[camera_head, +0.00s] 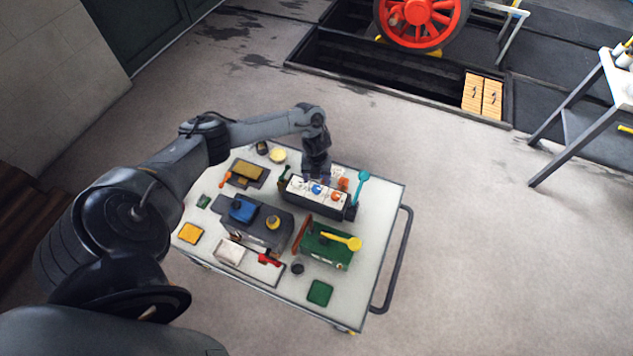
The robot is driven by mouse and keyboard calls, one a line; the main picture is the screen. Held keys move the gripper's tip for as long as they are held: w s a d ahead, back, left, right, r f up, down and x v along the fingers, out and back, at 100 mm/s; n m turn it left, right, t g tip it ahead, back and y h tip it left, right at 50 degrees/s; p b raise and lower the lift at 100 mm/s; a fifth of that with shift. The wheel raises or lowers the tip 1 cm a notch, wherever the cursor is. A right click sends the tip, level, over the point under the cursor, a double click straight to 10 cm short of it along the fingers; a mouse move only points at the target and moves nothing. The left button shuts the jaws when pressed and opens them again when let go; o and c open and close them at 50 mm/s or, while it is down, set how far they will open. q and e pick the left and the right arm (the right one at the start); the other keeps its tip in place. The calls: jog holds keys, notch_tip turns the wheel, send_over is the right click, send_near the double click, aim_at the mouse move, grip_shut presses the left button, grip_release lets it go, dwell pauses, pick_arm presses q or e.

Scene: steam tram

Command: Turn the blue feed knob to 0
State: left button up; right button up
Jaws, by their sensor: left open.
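The blue feed knob (316,189) sits in the middle of a white-topped panel box (317,206) on the cart, between a white knob (299,184) on its left and an orange knob (336,195) on its right. The scale marks and the knob's setting are too small to read. My left gripper (318,178) points down over the panel, open, just behind and above the blue knob. I cannot tell whether its fingers touch the knob. My right gripper does not show.
The white cart top (385,200) also holds a green block with a yellow lever (341,242), a blue-topped unit (243,208) and a teal lever (359,186) at the panel's right end. A dark handrail (397,262) runs along the right edge. Open floor lies right.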

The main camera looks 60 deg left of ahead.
aim_at(316, 188)
pick_arm(q)
notch_tip(316, 188, up, 5)
jog(key=shift+f+p, duration=0.2)
jog(key=shift+p, duration=0.15)
